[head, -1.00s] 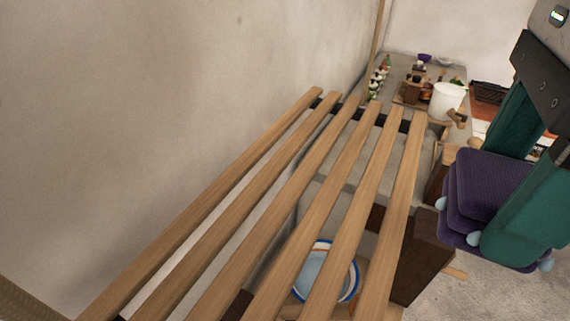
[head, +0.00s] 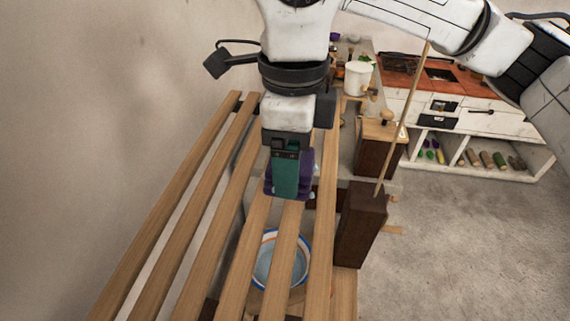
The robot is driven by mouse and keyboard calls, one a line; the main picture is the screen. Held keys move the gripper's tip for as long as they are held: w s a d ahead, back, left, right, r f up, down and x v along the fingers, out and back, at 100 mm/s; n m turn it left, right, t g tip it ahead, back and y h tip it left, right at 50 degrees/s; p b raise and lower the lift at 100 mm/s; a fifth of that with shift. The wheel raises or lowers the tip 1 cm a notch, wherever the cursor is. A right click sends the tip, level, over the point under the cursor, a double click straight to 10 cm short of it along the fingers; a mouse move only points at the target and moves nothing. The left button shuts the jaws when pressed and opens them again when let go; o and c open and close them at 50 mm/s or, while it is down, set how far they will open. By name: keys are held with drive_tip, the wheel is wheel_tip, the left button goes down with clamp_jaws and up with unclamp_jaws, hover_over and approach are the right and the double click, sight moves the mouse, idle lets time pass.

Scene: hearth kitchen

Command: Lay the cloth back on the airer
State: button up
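The airer is a rack of long, light wooden slats (head: 190,215) running from the near left towards the back. The purple cloth (head: 306,172) is folded into a compact bundle. My gripper (head: 288,195) points down over the far right part of the slats, its green fingers in front of the cloth. It appears shut on the cloth, most of which is hidden behind the fingers. I cannot tell whether the cloth touches the slats or hangs just above them.
A blue-rimmed basin (head: 262,268) shows below the slats. A dark wooden block (head: 358,228) with a thin upright pole (head: 403,120) stands right of the airer. A white pot (head: 357,79) and a stove (head: 440,75) are at the back. The grey floor on the right is clear.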

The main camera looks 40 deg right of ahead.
drive_tip(key=shift+w+f, duration=0.4)
drive_tip(key=shift+f, duration=0.05)
drive_tip(key=f, duration=0.2)
drive_tip(key=f+p, duration=0.1)
drive_tip(key=shift+w+f, duration=0.1)
drive_tip(key=shift+w, duration=0.15)
drive_tip(key=shift+f, duration=0.25)
drive_tip(key=shift+f+b, duration=0.2)
drive_tip(key=shift+b, duration=0.1)
drive_tip(key=o, duration=1)
drive_tip(key=shift+r, duration=0.1)
drive_tip(key=shift+o, duration=0.2)
wheel_tip(320, 180, up, 12)
drive_tip(key=shift+r+b, duration=0.15)
drive_tip(key=shift+b, duration=0.75)
